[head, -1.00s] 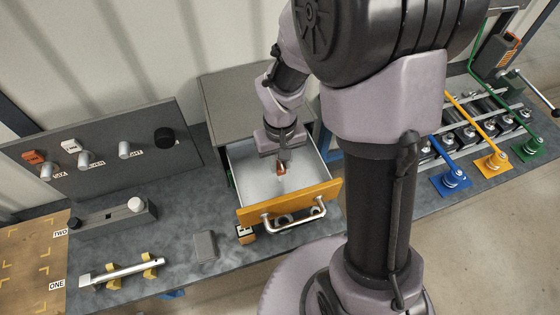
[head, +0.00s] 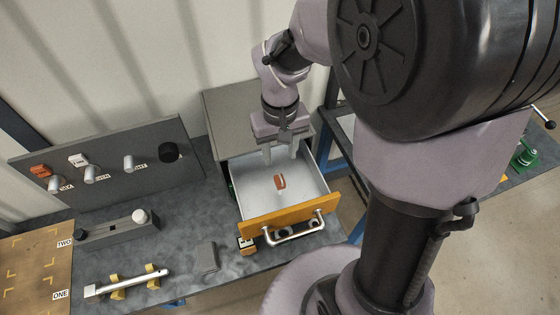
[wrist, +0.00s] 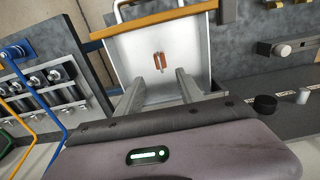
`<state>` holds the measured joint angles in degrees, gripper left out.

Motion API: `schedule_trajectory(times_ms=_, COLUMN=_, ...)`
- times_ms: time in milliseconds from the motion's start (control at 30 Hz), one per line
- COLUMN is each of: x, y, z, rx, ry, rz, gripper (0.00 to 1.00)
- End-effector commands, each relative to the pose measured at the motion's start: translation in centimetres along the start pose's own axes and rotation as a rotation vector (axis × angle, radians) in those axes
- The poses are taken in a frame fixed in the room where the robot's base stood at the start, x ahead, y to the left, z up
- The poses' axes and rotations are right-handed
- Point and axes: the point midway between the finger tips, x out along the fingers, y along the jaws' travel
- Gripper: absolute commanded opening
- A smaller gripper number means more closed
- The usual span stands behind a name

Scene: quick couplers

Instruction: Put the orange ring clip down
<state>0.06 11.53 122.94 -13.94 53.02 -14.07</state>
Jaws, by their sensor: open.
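The orange ring clip (head: 280,182) lies on the white floor of the open drawer (head: 309,188). It also shows in the wrist view (wrist: 160,61), near the middle of the drawer floor. My gripper (head: 281,156) is open and empty above the back part of the drawer, apart from the clip. In the wrist view its two fingers (wrist: 161,84) are spread, with the clip beyond their tips.
The drawer's orange front (head: 290,215) with its metal handle (head: 294,231) stands out over the bench. A panel with couplers (head: 110,165) is at left. A metal bar on yellow rests (head: 127,282) and a small grey block (head: 209,258) lie in front.

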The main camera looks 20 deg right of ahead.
Motion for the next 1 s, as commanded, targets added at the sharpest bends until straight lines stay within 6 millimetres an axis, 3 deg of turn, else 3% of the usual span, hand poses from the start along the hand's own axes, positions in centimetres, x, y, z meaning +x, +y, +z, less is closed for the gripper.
schedule_trajectory(times_ms=167, x=-3.7, y=-0.4, z=1.1, rx=0.042, ry=0.060, rz=-0.019, gripper=0.45)
schedule_trajectory(times_ms=300, x=-9.8, y=-1.7, z=5.5, rx=0.180, ry=0.236, rz=-0.098, gripper=0.45)
schedule_trajectory(times_ms=433, x=-13.0, y=-3.0, z=10.1, rx=0.297, ry=0.384, rz=-0.193, gripper=0.45)
schedule_trajectory(times_ms=600, x=-14.1, y=-3.9, z=12.8, rx=0.366, ry=0.472, rz=-0.264, gripper=0.45)
schedule_trajectory(times_ms=867, x=-14.1, y=-3.9, z=13.0, rx=0.371, ry=0.476, rz=-0.269, gripper=0.45)
schedule_trajectory(times_ms=1000, x=-11.7, y=-3.9, z=13.0, rx=0.370, ry=0.476, rz=-0.269, gripper=0.45)
